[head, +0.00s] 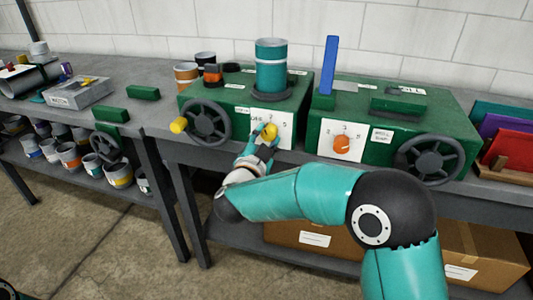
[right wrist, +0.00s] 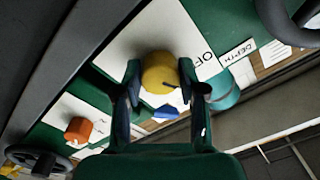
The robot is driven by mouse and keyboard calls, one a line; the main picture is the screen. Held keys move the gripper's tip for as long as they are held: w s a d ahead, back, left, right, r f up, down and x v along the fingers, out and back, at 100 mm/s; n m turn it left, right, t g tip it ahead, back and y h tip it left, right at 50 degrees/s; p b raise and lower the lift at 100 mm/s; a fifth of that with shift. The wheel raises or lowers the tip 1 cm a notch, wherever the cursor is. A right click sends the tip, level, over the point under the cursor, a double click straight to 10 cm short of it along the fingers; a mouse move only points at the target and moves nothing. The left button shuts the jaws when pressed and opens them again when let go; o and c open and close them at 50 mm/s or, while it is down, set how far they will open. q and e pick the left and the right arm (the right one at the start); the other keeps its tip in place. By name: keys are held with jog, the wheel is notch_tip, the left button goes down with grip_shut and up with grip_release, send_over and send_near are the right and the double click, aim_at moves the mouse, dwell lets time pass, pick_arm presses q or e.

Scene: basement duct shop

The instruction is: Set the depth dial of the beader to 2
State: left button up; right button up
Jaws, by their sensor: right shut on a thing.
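The yellow depth dial (head: 269,131) sits on the white scale plate (head: 286,117) of the left green machine (head: 228,84). My right gripper (head: 262,142) is shut on this dial, its fingers on opposite sides. In the right wrist view the dial (right wrist: 159,73) is between the fingertips (right wrist: 164,84), with a short dark pointer mark on its face. The letters "OF" (right wrist: 208,58) and a "DEPTH" label (right wrist: 238,53) are readable beside it. A 2 and a 5 show on the plate in the head view. I cannot tell which mark the pointer meets.
A second green machine (head: 440,108) stands to the right, with an orange dial (head: 342,145), a blue upright bar (head: 328,65) and a handwheel (head: 428,159). Another handwheel (head: 206,122) is left of the held dial. A teal can (head: 271,66) stands above it.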

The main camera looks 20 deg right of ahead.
jog(key=m+b, duration=0.1)
jog(key=b, duration=0.1)
jog(key=m+b, duration=0.1)
jog(key=m, duration=0.1)
jog(key=shift+f+b, duration=0.25)
jog(key=shift+b, duration=0.15)
jog(key=shift+r+m+b, duration=0.15)
jog(key=shift+m+b, duration=0.75)
jog(key=shift+m, duration=0.1)
jog(key=o, duration=1.1)
jog(key=shift+r, duration=0.1)
jog(key=shift+o, duration=0.2)
jog(key=v, duration=1.2)
